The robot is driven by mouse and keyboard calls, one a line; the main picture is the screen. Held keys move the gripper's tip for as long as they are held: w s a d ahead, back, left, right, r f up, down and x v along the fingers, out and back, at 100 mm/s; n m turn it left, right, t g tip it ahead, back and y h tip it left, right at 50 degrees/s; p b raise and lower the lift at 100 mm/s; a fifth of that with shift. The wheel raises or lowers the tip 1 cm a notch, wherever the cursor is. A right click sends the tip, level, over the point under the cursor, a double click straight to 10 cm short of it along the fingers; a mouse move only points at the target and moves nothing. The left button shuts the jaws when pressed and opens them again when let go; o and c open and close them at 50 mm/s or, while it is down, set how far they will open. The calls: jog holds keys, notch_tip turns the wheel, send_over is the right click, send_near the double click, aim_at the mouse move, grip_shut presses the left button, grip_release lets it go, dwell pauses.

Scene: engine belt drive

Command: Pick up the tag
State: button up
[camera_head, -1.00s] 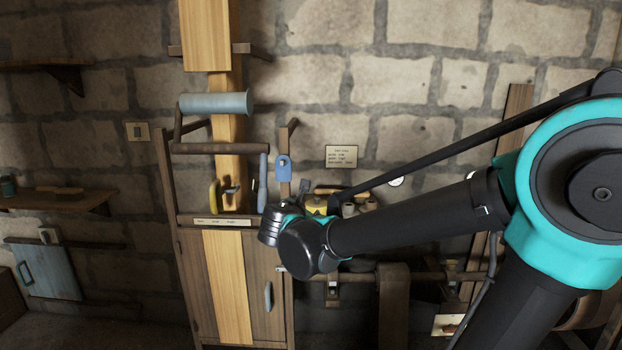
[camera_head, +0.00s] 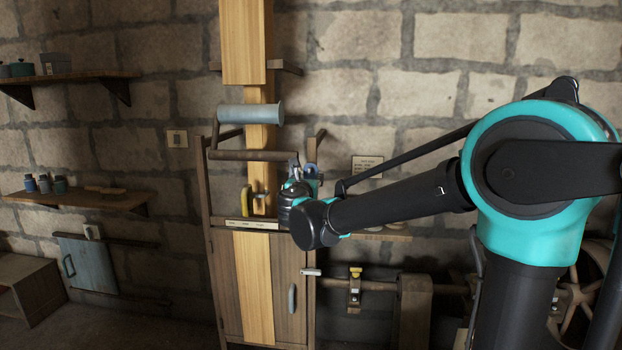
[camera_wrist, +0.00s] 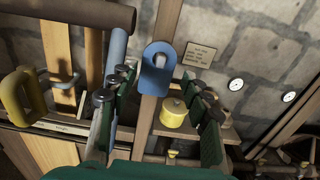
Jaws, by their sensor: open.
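The tag is a blue plate with a rounded top and a hole. In the wrist view the tag (camera_wrist: 156,75) hangs on a peg on a narrow wooden post, between my fingers in the picture. My gripper (camera_wrist: 160,88) is open and empty, with one dark green finger on each side. I cannot tell how far beyond the fingertips the tag is. In the head view my gripper (camera_head: 296,178) is in front of the post, and only a bit of the blue tag (camera_head: 311,171) shows beside it.
A yellow hook handle (camera_wrist: 14,100) and a grey roller (camera_wrist: 116,45) are left of my gripper. A yellow pot (camera_wrist: 174,112) stands on a small shelf near the right finger. A paper label (camera_wrist: 199,55) is on the stone wall. A wooden cabinet (camera_head: 290,260) stands below.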

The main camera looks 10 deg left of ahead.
aim_at(311, 176)
jog(key=shift+w+f, duration=0.15)
jog(key=shift+w, duration=1.55)
jog(key=shift+w+f, duration=0.1)
jog(key=shift+w, duration=1.6)
jog(key=c, duration=0.6)
jog(key=shift+c, duration=0.2)
